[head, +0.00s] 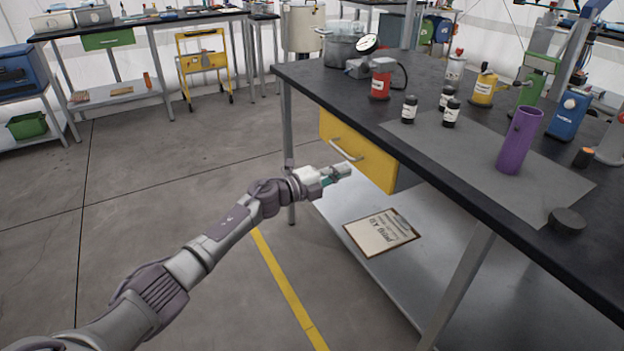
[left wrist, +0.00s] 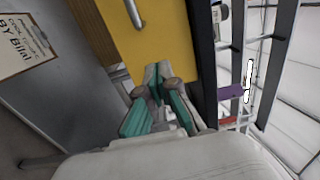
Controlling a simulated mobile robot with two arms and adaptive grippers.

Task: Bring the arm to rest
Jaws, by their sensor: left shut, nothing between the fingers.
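My left arm reaches in from the lower left in the head view. Its gripper (head: 338,173) is shut and empty, in front of the yellow drawer (head: 350,155) under the dark workbench. The gripper (left wrist: 155,75) also shows in the left wrist view, with its teal-lined fingers pointing toward the yellow drawer (left wrist: 160,28). The drawer has a metal handle (head: 345,150). I cannot tell the exact gap between fingertips and drawer. My right gripper is not in view.
The workbench (head: 440,92) holds a purple cylinder (head: 519,140), several small black bottles and a red container (head: 381,78). A clipboard (head: 381,232) lies on the lower shelf. A yellow cart (head: 203,62) stands behind. The floor to the left is clear.

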